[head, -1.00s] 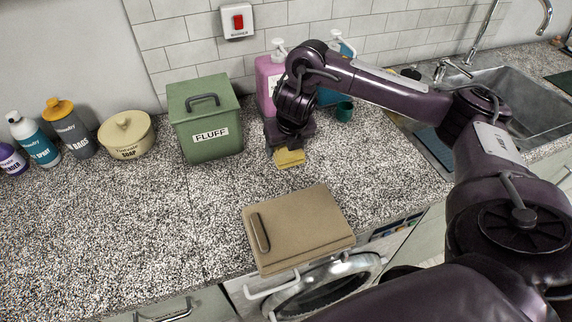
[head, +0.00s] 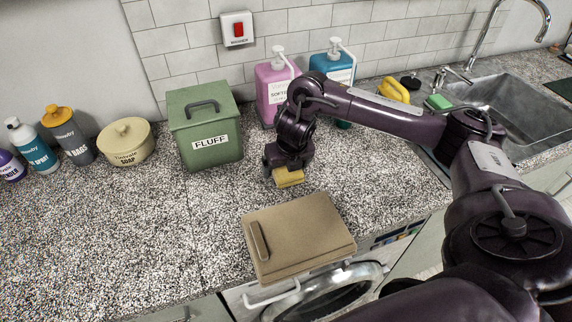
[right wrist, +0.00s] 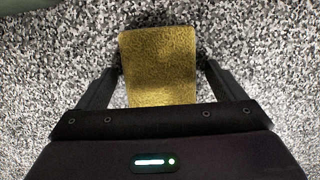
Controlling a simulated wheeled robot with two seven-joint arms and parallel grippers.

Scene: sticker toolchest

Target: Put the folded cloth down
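The folded cloth (head: 289,178) is a small yellow, fuzzy block below my right gripper (head: 289,164) in the head view. In the right wrist view the folded cloth (right wrist: 158,65) lies between the two dark fingers of my right gripper (right wrist: 160,68), its far end past the fingertips. The fingers are close along its sides, and it appears held. Speckled counter shows all around it; I cannot tell whether the cloth touches the counter. My left gripper is not in view.
A tan board (head: 300,238) lies at the counter's front edge. A green FLUFF box (head: 208,135) stands to the left; pink (head: 272,95) and teal (head: 330,68) bottles stand behind the arm. Bare counter (head: 200,205) lies in front of the box. The sink (head: 515,110) is at right.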

